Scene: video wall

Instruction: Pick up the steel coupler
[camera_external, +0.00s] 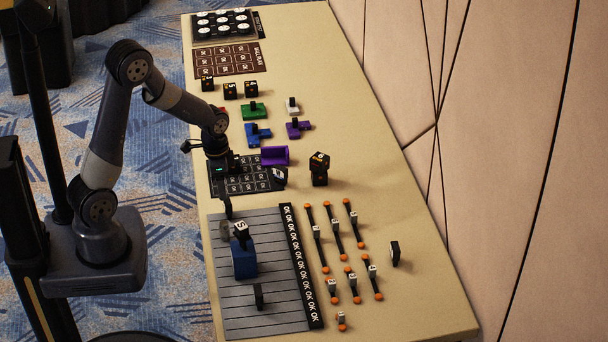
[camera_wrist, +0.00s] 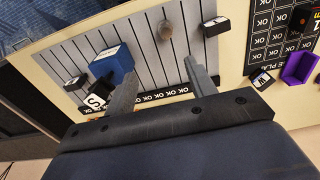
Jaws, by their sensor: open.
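A small grey rounded piece, which looks like the steel coupler (camera_wrist: 165,30), rests on the grey slatted board (camera_wrist: 150,62). It also shows in the external view (camera_external: 224,229), near the board's upper left corner. My gripper (camera_wrist: 160,70) is open with nothing between its fingers. In the wrist view the coupler lies beyond the fingertips, in line with the gap between them and apart from both. In the external view my gripper (camera_external: 221,166) is by the black OK mat, farther up the table than the coupler.
A blue block (camera_external: 244,262) stands on the board near the coupler. A dark block (camera_wrist: 215,27) is on the coupler's other side, at the board's edge. A purple tray (camera_external: 274,156) and a dark stacked piece (camera_external: 319,169) stand nearby. Orange-ended rods (camera_external: 335,232) lie right of the board.

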